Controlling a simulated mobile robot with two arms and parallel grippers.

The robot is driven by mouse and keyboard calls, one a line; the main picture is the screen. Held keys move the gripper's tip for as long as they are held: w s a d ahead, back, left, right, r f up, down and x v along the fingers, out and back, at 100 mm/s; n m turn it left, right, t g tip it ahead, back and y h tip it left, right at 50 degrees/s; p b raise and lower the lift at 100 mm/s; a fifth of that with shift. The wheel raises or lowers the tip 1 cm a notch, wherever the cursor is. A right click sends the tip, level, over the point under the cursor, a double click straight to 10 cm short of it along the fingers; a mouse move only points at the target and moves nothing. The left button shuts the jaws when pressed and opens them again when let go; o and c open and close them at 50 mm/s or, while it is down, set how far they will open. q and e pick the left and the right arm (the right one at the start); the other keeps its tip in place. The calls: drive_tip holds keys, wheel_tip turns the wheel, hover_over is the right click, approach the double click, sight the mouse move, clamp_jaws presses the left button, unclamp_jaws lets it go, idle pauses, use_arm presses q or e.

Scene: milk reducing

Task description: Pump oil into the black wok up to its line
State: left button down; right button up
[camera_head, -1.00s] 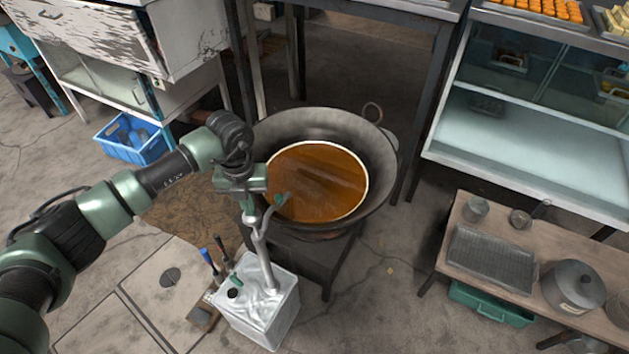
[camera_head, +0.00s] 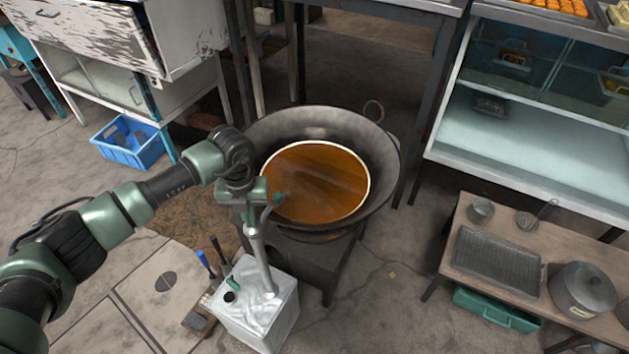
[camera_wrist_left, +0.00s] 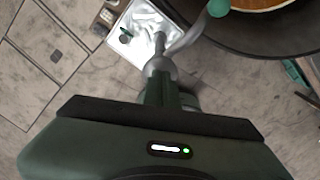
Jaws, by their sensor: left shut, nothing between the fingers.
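The black wok (camera_head: 375,190) holds orange-brown oil (camera_head: 318,185). A pale line rings the oil's edge. A white oil tin (camera_head: 250,320) stands on the floor in front of the wok, with a grey pump tube (camera_head: 263,262) rising from it. The pump's green-tipped spout (camera_head: 280,197) reaches over the wok's near-left rim. My left gripper (camera_head: 250,208) is shut and empty, pointing down at the pump's top. Its fingertips are hard to make out, so contact is unclear. The left wrist view shows the tin (camera_wrist_left: 130,45) and green spout tip (camera_wrist_left: 218,8). My right gripper is not in view.
A low wooden table (camera_head: 595,260) at right holds a wire tray, a lidded pot and a whisk. A blue crate (camera_head: 128,155) and white cabinets are at left. Blue- and black-handled tools (camera_head: 204,262) stand beside the tin. Floor between wok and table is clear.

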use_arm(q)
wheel_tip(320, 180, up, 9)
drive_tip(key=p, duration=0.6)
drive_tip(key=shift+f, duration=0.2)
idle(0.5)
drive_tip(key=shift+s+f+b, duration=0.1)
drive_tip(key=shift+f+b, duration=3.45)
drive_tip(key=shift+f, duration=0.9)
drive_tip(key=shift+r+p, duration=1.45)
drive_tip(key=shift+r, duration=0.55)
drive_tip(key=shift+r+p, duration=1.6)
drive_tip(key=shift+r, duration=0.9)
drive_tip(key=shift+r, duration=0.1)
wheel_tip(320, 180, up, 5)
drive_tip(key=p, duration=0.3)
